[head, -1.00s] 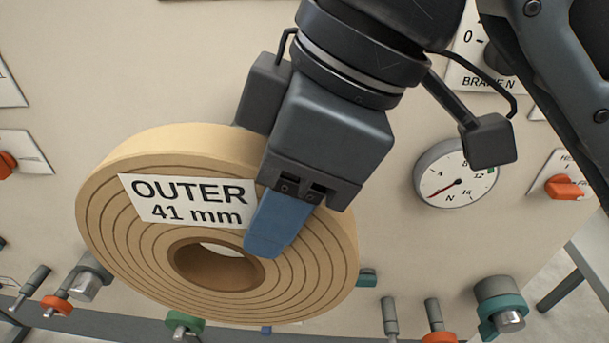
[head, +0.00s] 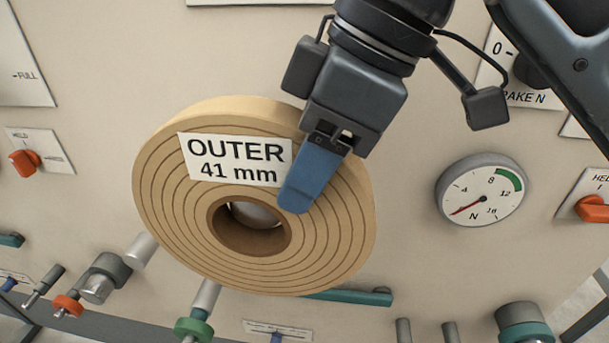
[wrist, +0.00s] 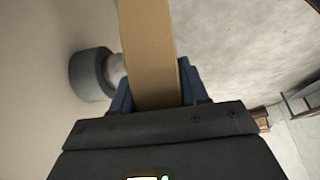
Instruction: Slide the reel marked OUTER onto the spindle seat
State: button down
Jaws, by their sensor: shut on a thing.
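The tan reel (head: 345,225) carries a white label reading OUTER 41 mm (head: 235,161). It is held with its ringed face toward the head camera, in front of the beige panel. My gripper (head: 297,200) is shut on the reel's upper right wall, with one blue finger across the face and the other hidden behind. In the wrist view the reel (wrist: 147,45) stands edge-on between both blue fingers. A pale shaft with a grey collar (wrist: 88,75) lies left of it there, perhaps the spindle. Something pale shows through the core; I cannot tell whether the shaft is inside.
A round gauge (head: 480,196) is right of the reel on the panel (head: 410,110). Orange knobs sit left (head: 26,163) and right (head: 592,208). Below are several protruding posts, including a green-collared one (head: 194,328), and a teal bar (head: 355,297).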

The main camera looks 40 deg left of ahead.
jog(key=w+a, duration=0.3)
jog(key=w, duration=0.3)
jog(key=shift+a, duration=0.4)
dwell(0.3)
jog(key=shift+f, duration=0.1)
jog(key=c, duration=0.9)
grip_release()
jog(key=o, duration=0.4)
jog(key=shift+f, duration=0.1)
jog(key=shift+f, duration=0.1)
jog(key=shift+b+v, duration=0.65)
jog(key=shift+v, duration=3.4)
